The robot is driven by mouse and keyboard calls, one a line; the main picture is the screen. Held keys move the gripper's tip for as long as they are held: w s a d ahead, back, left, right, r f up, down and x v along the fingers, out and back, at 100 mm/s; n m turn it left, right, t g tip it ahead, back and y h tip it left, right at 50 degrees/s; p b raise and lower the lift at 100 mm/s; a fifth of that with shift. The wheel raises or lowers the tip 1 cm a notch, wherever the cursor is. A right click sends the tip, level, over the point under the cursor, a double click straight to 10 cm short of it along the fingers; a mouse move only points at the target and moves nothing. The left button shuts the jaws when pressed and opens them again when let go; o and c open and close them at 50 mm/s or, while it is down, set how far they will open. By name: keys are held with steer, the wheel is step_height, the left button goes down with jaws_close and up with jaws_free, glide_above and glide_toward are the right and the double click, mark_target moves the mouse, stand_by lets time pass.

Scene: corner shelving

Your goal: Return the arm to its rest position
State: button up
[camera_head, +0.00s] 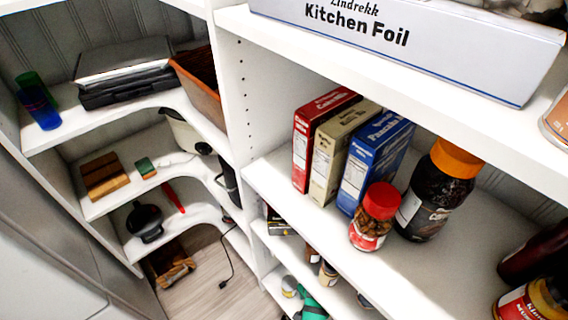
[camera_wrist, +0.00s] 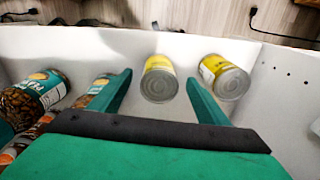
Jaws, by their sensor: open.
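My gripper (camera_wrist: 157,98) shows in the wrist view with two green fingers spread apart. It is open and holds nothing. A yellow-labelled can (camera_wrist: 159,78) stands beyond and between the fingertips, apart from them as far as I can tell. A second yellow can (camera_wrist: 224,77) is just to the right of the right finger. In the head view a green part of my arm (camera_head: 312,308) shows low at the bottom edge, beside the lower shelves; the fingers are not clear there.
In the head view, boxes (camera_head: 372,162), a red-lidded jar (camera_head: 374,215) and an orange-lidded jar (camera_head: 437,190) stand on the shelf above.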

steer(key=s+a+r+n+t+h, duration=0.1)
steer(key=s+a+r+n+t, duration=0.35)
steer(key=s+a+t, duration=0.4)
steer(key=s+a+r+n+t, duration=0.1)
steer(key=s+r+n+t, duration=0.1)
steer(key=r, duration=0.6)
steer(key=s+a+r+n+t, duration=0.1)
steer(key=s+r+n+t, duration=0.1)
steer(key=s+r, duration=0.3)
steer(key=s+a+r+n+t+y, duration=0.1)
steer(key=s+r, duration=0.3)
steer(key=r, duration=0.8)
steer(key=shift+s+a+r+n+t, duration=0.15)
steer(key=shift+s+r+n+t, duration=0.1)
steer(key=shift+n+t, duration=0.45)
